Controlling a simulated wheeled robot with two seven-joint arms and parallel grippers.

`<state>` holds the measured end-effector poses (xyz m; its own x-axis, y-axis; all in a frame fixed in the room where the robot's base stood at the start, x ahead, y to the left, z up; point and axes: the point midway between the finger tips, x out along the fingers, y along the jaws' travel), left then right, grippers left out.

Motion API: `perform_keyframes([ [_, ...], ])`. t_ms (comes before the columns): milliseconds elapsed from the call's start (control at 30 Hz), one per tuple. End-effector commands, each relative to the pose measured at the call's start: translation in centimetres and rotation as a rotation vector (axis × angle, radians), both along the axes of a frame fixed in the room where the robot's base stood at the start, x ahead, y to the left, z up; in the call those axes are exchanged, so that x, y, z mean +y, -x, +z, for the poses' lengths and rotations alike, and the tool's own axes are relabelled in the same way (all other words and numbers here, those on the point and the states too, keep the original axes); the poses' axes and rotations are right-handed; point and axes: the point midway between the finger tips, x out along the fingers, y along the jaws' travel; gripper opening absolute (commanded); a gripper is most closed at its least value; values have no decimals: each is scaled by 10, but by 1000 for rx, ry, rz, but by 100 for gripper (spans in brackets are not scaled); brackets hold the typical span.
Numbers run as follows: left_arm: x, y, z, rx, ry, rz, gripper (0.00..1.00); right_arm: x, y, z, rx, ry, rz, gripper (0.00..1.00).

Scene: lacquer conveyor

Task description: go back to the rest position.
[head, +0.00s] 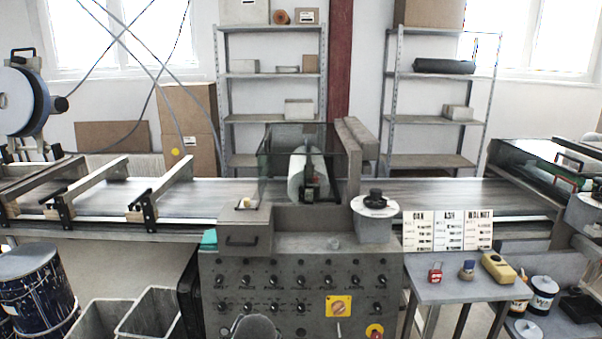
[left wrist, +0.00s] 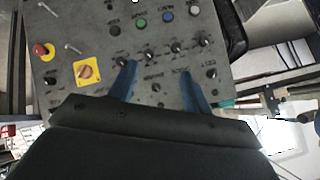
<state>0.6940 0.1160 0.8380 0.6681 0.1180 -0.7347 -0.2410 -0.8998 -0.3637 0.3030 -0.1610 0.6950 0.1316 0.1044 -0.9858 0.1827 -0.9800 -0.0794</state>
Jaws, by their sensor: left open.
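My left gripper (left wrist: 159,71) shows in the left wrist view, with its two blue fingers apart and nothing between them. It is in front of the grey control panel (left wrist: 150,45), which has several black knobs, a yellow-and-red rotary switch (left wrist: 87,71) and a red button (left wrist: 42,50). I cannot tell the distance between the fingertips and the panel. In the head view the same panel (head: 300,262) stands at the centre. A dark rounded shape at its bottom edge may be part of my arm. No gripper fingers show in the head view, and my right gripper is not visible.
The conveyor (head: 100,192) runs across behind the panel. A small side table (head: 450,291) on the right holds cards, a red padlock (head: 435,272) and a yellow device (head: 497,266). A dark drum (head: 38,290) and grey bins (head: 150,312) stand at lower left.

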Motion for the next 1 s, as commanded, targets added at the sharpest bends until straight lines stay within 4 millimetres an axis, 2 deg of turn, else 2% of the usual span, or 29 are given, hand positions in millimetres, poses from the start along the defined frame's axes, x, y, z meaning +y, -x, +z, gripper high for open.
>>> perform_keyframes([
  [33,1,19,-4,29,45,12,49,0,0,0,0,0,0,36],
  [400,17,161,-36,240,270,42,49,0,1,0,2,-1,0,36],
  [667,32,246,-64,338,326,74,49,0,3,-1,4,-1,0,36],
  [1000,45,351,-124,526,323,138,49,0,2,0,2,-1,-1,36],
])
